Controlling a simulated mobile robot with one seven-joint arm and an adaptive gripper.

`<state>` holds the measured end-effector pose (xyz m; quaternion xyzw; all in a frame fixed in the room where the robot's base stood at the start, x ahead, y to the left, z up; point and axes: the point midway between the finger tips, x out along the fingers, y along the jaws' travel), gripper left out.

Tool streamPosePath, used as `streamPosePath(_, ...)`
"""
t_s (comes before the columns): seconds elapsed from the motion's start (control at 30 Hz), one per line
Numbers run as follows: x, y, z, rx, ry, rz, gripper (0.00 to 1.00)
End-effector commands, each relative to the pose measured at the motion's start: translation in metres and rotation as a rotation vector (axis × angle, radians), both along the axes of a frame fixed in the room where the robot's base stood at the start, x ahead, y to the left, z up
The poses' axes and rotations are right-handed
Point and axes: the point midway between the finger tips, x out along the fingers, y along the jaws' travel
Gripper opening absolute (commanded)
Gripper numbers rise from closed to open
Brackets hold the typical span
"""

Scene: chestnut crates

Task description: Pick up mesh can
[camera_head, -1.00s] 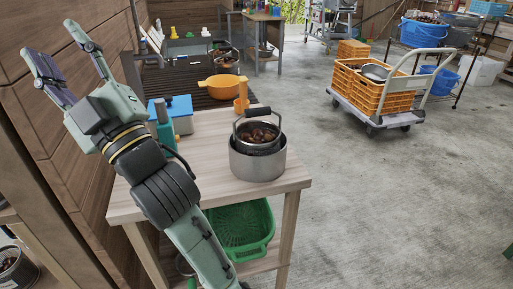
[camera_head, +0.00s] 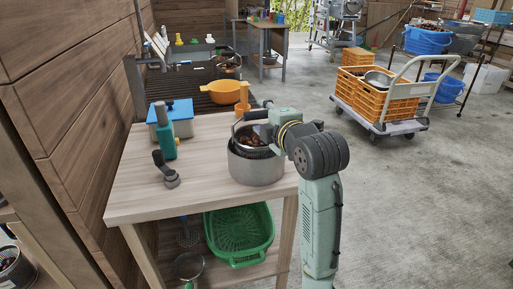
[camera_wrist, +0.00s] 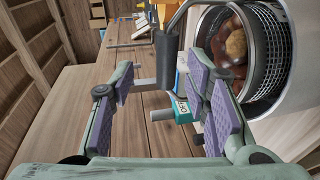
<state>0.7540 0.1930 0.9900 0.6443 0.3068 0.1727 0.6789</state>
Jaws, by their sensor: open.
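The mesh can (camera_head: 252,153) holds brown chestnuts and sits in a grey metal pot (camera_head: 256,172) at the table's right end. It has a raised wire bail with a black grip. My gripper (camera_head: 264,130) is at the bail, just above the pot, coming from the right; its fingers are partly hidden there. In the wrist view my gripper (camera_wrist: 160,90) is open, and the black grip shows between and beyond its purple pads, with no clear contact. The mesh can (camera_wrist: 273,75) and pot (camera_wrist: 303,30) show at the right there.
An orange container (camera_head: 243,100) stands behind the pot. A green basket (camera_head: 240,235) is below.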

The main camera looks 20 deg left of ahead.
Motion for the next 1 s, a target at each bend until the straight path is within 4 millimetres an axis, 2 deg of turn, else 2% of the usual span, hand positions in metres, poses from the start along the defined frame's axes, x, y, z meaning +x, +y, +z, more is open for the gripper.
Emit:
streamPosePath(0.3, 0.028, 0.03, -0.015, -0.001, 0.005, 0.003, 0.43)
streamPosePath(0.63, 0.035, 0.034, -0.018, 0.0, 0.001, 0.0, 0.43)
streamPosePath(1.0, 0.034, 0.034, -0.017, 0.0, 0.001, 0.0, 0.18)
